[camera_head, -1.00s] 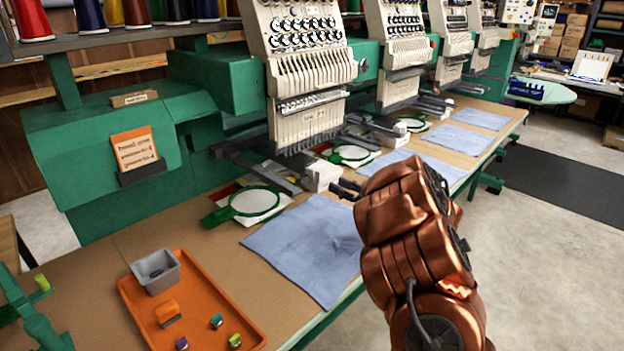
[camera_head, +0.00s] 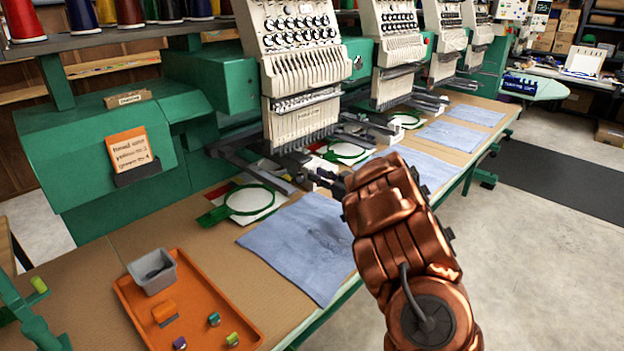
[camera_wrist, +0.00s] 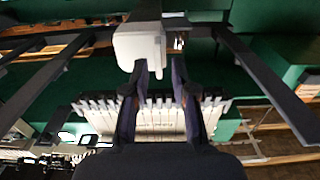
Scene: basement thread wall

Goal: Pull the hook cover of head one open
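Head one (camera_head: 305,70) is the nearest embroidery head, cream coloured with a row of needles. A small white block, apparently its hook cover (camera_wrist: 139,46), sits low below it; in the head view it (camera_head: 308,175) is partly hidden by my gripper. My gripper (camera_head: 335,185) reaches in from the right at table height, its fingers mostly hidden behind my copper wrist. In the wrist view its two dark fingers (camera_wrist: 160,68) are apart with a gap between them. The left fingertip overlaps the block's lower edge; I cannot tell whether it touches.
Dark arms (camera_wrist: 265,80) flank the block. A green hoop (camera_head: 248,200) and blue cloth (camera_head: 300,240) lie left and in front of the head. An orange tray (camera_head: 225,315) holds a grey bin and small pieces. Open floor (camera_head: 540,260) lies to the right.

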